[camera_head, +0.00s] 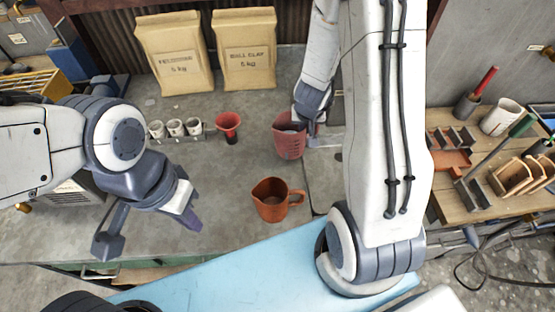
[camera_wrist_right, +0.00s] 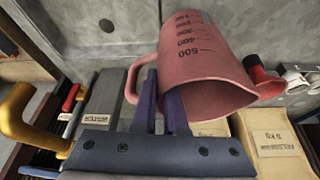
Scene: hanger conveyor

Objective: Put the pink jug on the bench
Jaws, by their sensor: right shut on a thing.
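The pink jug (camera_head: 287,140) is over the back middle of the grey bench (camera_head: 235,180). In the right wrist view the jug (camera_wrist_right: 205,60) shows dark measuring marks, and its handle is at my fingers. My right gripper (camera_head: 314,128) is shut on that handle; its purple fingers (camera_wrist_right: 163,100) also show in the wrist view. I cannot tell whether the jug's base touches the bench. My left gripper (camera_head: 190,215) is above the bench's front left with no object visible at it; its finger gap cannot be made out.
An orange-brown jug (camera_head: 270,201) stands in front of the pink one. A red cup (camera_head: 229,125) and a rack of small white cups (camera_head: 176,128) are to its left. Two sacks (camera_head: 175,50) stand behind. A wooden side table (camera_head: 475,200) with tools is at right.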

